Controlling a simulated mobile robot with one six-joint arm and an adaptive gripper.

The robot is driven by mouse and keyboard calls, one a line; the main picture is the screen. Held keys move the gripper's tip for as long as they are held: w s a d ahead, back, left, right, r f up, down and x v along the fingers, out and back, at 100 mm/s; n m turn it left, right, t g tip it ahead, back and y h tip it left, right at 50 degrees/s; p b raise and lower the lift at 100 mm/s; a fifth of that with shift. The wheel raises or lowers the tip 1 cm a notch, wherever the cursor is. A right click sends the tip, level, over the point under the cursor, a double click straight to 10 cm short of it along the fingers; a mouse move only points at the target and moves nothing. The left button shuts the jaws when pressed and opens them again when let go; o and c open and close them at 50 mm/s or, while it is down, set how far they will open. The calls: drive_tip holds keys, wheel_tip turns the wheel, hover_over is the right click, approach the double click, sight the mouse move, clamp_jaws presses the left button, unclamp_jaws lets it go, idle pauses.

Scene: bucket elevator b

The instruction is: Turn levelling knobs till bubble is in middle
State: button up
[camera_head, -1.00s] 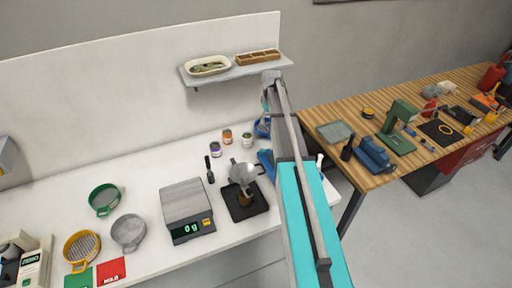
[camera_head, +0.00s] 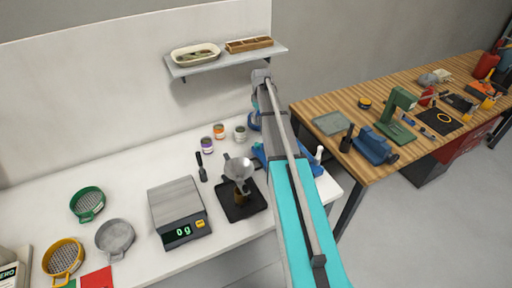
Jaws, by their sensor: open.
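A grey digital scale (camera_head: 175,203) stands on the white bench with its flat metal pan on top. Its green display reads 0 g, and a yellow button sits at its front right. No levelling knobs or bubble can be made out on it from here. My arm (camera_head: 303,215) reaches up and away, to the right of the scale.
Small jars (camera_head: 219,131) are behind. A wall shelf (camera_head: 226,61) hangs above; a wooden workbench (camera_head: 374,182) is at right. Some bench between sieves and scale is clear.

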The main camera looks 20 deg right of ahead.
sight(258, 144)
drive_tip(key=shift+w+f+b, duration=0.15)
drive_tip(key=shift+f+b, duration=0.3)
drive_tip(key=shift+f, duration=0.25)
drive_tip(key=shift+a, duration=0.15)
drive_tip(key=shift+f, duration=0.1)
drive_tip(key=f+b, duration=1.3)
drive_tip(key=shift+a+f+b, duration=0.25)
drive_tip(key=shift+b, duration=0.1)
idle(0.3)
drive_tip(key=shift+c, duration=0.2)
clamp_jaws()
